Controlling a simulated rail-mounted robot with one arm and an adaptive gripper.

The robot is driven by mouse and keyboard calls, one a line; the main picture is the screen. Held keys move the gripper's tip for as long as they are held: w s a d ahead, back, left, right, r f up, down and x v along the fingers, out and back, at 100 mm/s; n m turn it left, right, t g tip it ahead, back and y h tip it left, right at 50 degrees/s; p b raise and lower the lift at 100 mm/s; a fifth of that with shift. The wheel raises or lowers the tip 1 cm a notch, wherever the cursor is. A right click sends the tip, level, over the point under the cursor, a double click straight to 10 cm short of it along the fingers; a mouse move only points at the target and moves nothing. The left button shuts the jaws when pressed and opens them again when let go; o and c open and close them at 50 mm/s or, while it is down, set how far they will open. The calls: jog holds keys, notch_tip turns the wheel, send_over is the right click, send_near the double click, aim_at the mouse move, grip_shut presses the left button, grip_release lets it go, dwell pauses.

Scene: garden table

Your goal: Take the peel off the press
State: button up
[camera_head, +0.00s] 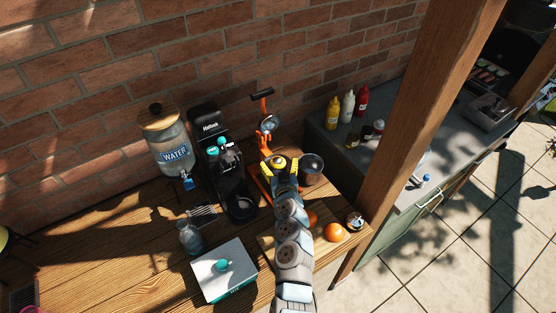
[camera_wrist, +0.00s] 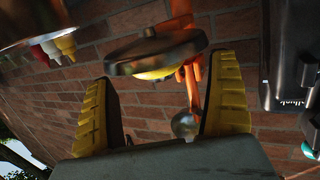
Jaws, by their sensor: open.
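The orange press (camera_head: 263,97) stands against the brick wall, its lever raised and its silver dome (camera_wrist: 185,125) clear of the cup. The peel (camera_head: 279,160) is a yellow-orange patch on the press, between my fingertips in the head view. In the wrist view, which is upside down, the peel (camera_wrist: 158,74) shows as a yellow rim along the press's round metal cup (camera_wrist: 165,48). My gripper (camera_head: 282,166) is open, with one yellow finger on each side of the peel. The fingers look apart from it. My arm hides the lower front of the press.
A metal pot (camera_head: 312,167) stands close right of my gripper. The black coffee machine (camera_head: 212,140) and water dispenser (camera_head: 171,150) stand to the left. A white box (camera_head: 224,270) and an orange (camera_head: 335,232) lie nearer. Sauce bottles (camera_head: 347,106) stand on the grey counter.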

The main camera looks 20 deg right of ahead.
jog(key=shift+w+d+f, duration=0.2)
jog(key=shift+w, duration=0.5)
jog(key=shift+w+b, duration=0.3)
jog(key=c, duration=1.3)
